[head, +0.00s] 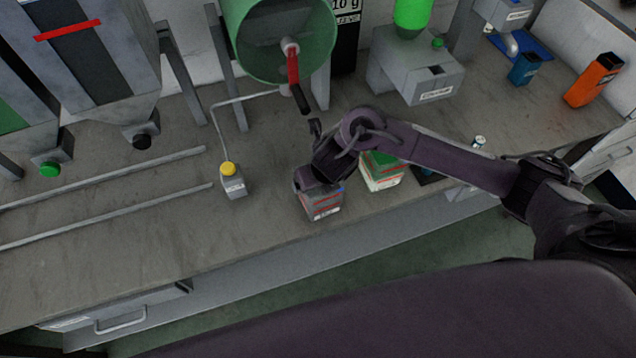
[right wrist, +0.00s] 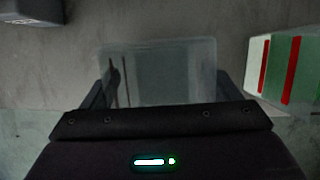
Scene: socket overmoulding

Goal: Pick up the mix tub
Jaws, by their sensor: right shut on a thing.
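The mix tub (head: 322,206) is a small greyish box with a red line and a white label, near the front edge of the bench in the head view. In the right wrist view the tub (right wrist: 158,62) looks pale and translucent, between the two dark fingers. My right gripper (head: 316,184) comes down on it from above and is shut on it. The gripper's body hides part of the tub in the head view, and I cannot tell whether the tub is clear of the bench. My left gripper is not in view.
A grey box with a yellow button (head: 233,184) is to the left. The bench front-left is clear.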

